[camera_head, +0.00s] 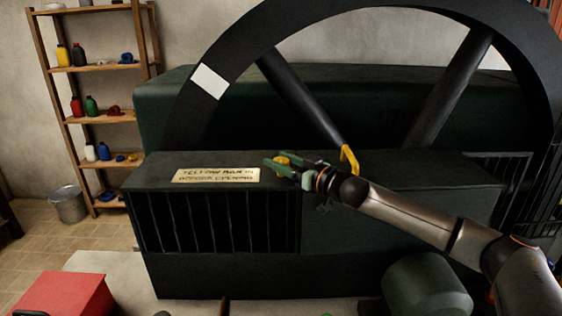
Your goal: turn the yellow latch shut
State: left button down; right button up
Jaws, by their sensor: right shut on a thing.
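The yellow latch (283,161) sits on top of the dark green machine housing (390,220), just right of a yellowish label plate (215,175). My right gripper (281,167) reaches in from the right, and its green fingers are shut on the latch. The fingers hide part of the latch, so its exact angle is hard to tell. A yellow bracket-like piece (349,159) stands on the housing behind my wrist. My left gripper is not in view.
A large dark flywheel (215,75) with a white patch rises behind the housing. Barred grilles (215,222) cover the housing's left front. A shelf with bottles (100,119) and a bucket (68,204) stand at the left. A red box (62,294) is at the lower left.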

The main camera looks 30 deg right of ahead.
grip_shut()
jog(key=shift+f, duration=0.1)
